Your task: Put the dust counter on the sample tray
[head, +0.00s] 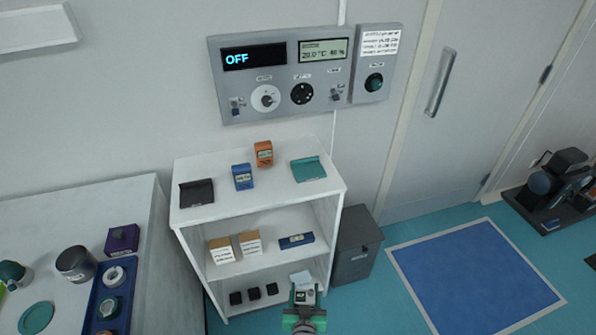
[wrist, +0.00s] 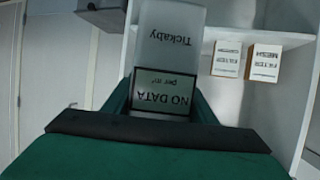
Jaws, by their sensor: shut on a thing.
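My gripper (head: 304,318) is at the bottom of the head view, in front of the white shelf unit. No tray is labelled as the sample tray. A blue tray (head: 122,321) holding round parts is on the left table.
The white shelf unit (head: 337,222) has blue (head: 242,177) and orange (head: 264,153) meters on top, filter boxes (head: 222,251) and a blue level-like tool (head: 296,241) on its middle shelf, and small black blocks (head: 254,294) below. A grey bin (head: 354,262) stands right of it.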

